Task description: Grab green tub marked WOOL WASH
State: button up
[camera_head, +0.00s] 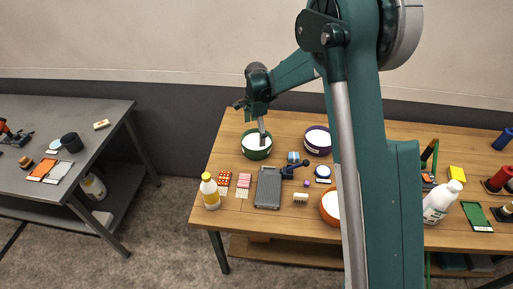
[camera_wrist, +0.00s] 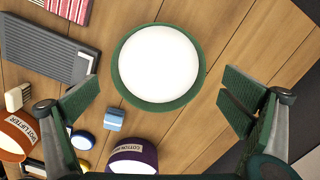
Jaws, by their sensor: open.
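The green tub (camera_head: 256,153) stands on the wooden table, filled with or topped by a white surface. In the wrist view the green tub (camera_wrist: 122,88) is seen from above as a white disc with a green rim, just ahead of the fingers and roughly centred between them. Its side marking is not readable. My gripper (camera_head: 261,128) points down over the tub in the head view. In the wrist view my gripper (camera_wrist: 162,97) is open and empty, its fingers wide apart on either side; I see no contact with the tub.
A purple tub (camera_head: 318,151) lettered COTTON and an orange tub (camera_head: 329,219) stand nearby. A blue block (camera_head: 293,157), a grey ribbed tray (camera_head: 267,189) and a yellow-capped bottle (camera_head: 210,192) are also close. Bare wood lies right of the green tub in the wrist view.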

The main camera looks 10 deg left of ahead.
jog(key=shift+s+d+f, duration=0.1)
jog(key=shift+f, duration=2.5)
jog(key=c, duration=1.2)
jog(key=shift+r, duration=0.15)
jog(key=shift+r, duration=4.85)
